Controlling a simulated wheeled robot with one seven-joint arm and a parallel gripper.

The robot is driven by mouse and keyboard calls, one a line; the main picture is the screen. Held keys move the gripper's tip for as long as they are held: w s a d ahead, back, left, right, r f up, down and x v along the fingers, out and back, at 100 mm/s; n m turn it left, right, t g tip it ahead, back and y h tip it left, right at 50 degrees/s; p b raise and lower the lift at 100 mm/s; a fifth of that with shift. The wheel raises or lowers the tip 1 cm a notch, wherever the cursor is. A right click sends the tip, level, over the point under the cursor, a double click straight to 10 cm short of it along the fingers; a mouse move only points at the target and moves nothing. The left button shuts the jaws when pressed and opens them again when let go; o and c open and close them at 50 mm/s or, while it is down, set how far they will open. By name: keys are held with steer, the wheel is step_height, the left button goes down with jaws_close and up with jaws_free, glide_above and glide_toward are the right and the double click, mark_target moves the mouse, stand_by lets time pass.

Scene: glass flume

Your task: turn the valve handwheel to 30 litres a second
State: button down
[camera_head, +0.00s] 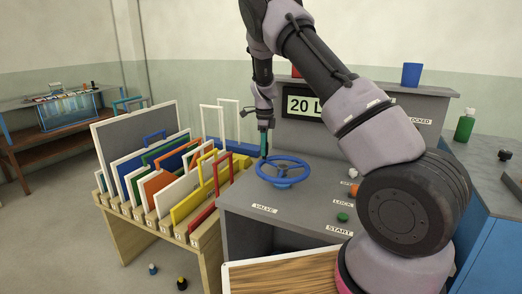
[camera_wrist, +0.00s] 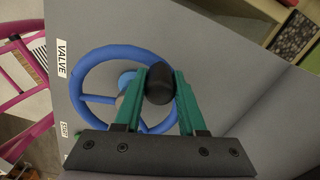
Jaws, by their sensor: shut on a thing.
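The blue valve handwheel (camera_head: 284,182) lies flat on the grey console, beside the VALVE label (camera_head: 264,209). It also shows in the wrist view (camera_wrist: 77,88), with its spokes and part of its hub. My gripper (camera_head: 264,150) points down at the wheel's far left rim. In the wrist view its green fingers are shut on a black knob (camera_wrist: 159,85) at the wheel's rim. The display (camera_head: 304,104) reads "20 L"; my arm hides the rest of it.
A green button (camera_head: 342,217) and an orange control sit right of the wheel, near the LOCK and START labels. A wooden rack (camera_head: 165,232) of coloured framed panels stands close on the left.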

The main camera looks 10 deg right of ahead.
steer(key=shift+w+d+r+m, duration=0.1)
steer(key=shift+w+d+m, duration=0.25)
steer(key=shift+d+m, duration=0.15)
steer(key=shift+w+d, duration=0.2)
steer(key=shift+d, duration=0.25)
steer(key=c, duration=0.5)
jaws_free()
step_height(320, 180, up, 11)
